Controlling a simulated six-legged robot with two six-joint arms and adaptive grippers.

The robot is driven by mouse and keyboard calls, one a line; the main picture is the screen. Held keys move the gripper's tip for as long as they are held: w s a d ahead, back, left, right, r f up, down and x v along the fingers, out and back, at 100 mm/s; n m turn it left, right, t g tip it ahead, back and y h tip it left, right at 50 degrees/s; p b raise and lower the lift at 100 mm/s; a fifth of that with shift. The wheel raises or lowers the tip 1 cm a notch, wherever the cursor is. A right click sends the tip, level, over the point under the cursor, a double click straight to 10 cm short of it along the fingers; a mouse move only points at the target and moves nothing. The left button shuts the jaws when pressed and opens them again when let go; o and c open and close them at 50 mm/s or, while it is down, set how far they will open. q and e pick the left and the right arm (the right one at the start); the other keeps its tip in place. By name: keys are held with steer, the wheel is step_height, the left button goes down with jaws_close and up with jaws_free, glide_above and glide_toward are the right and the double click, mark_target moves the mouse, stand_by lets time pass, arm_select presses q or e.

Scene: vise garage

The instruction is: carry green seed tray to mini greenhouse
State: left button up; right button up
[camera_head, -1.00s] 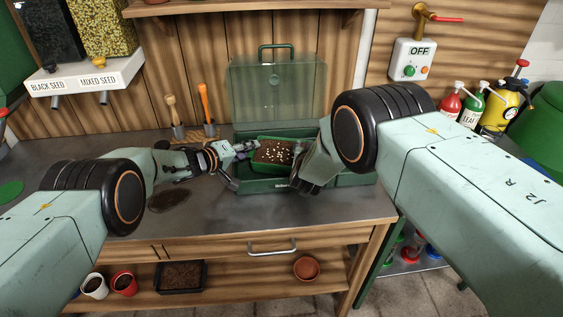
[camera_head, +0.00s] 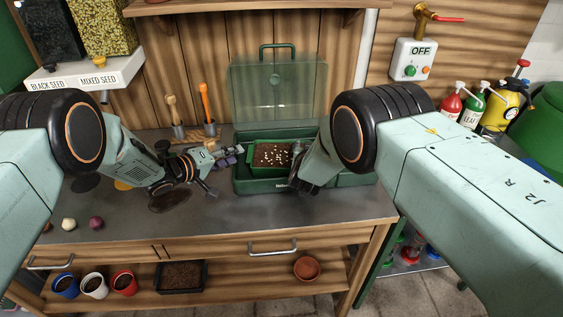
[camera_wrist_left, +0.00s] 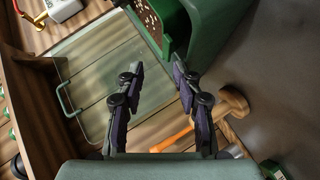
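The green seed tray (camera_head: 254,163), filled with dark soil and pale seeds, sits in the green base (camera_head: 260,186) of the mini greenhouse. The greenhouse's clear lid (camera_head: 277,88) stands raised behind it. My left gripper (camera_head: 226,168) is open and empty, just left of the greenhouse and apart from the tray. In the left wrist view its spread fingers (camera_wrist_left: 160,85) have nothing between them, and the tray (camera_wrist_left: 150,18) shows beyond them. My right gripper (camera_head: 309,186) is at the tray's right end, partly hidden by its own arm. Its grip is unclear.
Two handled tools (camera_head: 205,100) stand in holders behind my left gripper. A white onion-like ball (camera_head: 68,224) and a purple one lie on the worktop's left. Seed dispensers (camera_head: 85,75) hang at the upper left. The front middle of the worktop is clear.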

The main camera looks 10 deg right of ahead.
arm_select(q)
steer(key=shift+s+a+r, duration=0.35)
steer(key=shift+r, duration=0.1)
arm_select(e)
steer(key=shift+s+f, duration=0.3)
steer(key=shift+f, duration=0.2)
steer(key=o, duration=0.7)
steer(key=shift+w+d+f, duration=0.1)
arm_select(q)
steer(key=shift+w+d, duration=0.1)
steer(key=shift+w, duration=0.05)
arm_select(e)
steer(key=shift+s+a+r, duration=0.2)
steer(key=shift+s+a, duration=0.05)
steer(key=shift+s, duration=0.1)
steer(key=shift+s+a+r, duration=0.1)
steer(key=shift+s+r, duration=0.25)
steer(key=shift+s, duration=0.3)
steer(key=shift+r+v, duration=0.2)
steer(key=shift+v, duration=2.2)
steer(key=shift+r+v, duration=0.2)
steer(key=shift+v, duration=2.2)
